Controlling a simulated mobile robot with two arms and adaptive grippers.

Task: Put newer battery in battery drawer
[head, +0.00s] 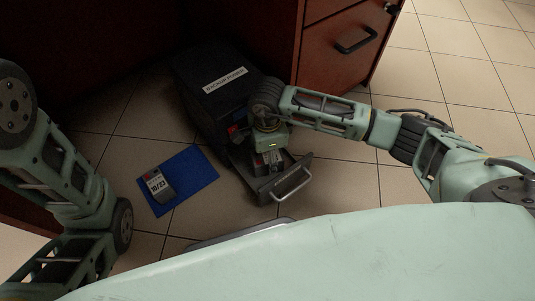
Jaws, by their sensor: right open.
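A grey battery (158,184) with a red patch and a white label reading 10/23 lies on a blue mat (198,178) on the floor. The black backup power unit (217,92) stands beside the wooden desk. Its battery drawer (290,182) is pulled out toward me, with a pale metal handle at the front. My right gripper (267,162) points down over the drawer, fingers open inside or just above it. It hides much of the drawer, and I cannot tell whether a battery lies between the fingers. My left arm shows at the left; its gripper is out of view.
A wooden desk cabinet (335,50) with a dark handle rises behind and right of the unit. A small red and blue part (235,131) shows at the unit's front. Tiled floor is free between the mat and the drawer. My own body fills the bottom.

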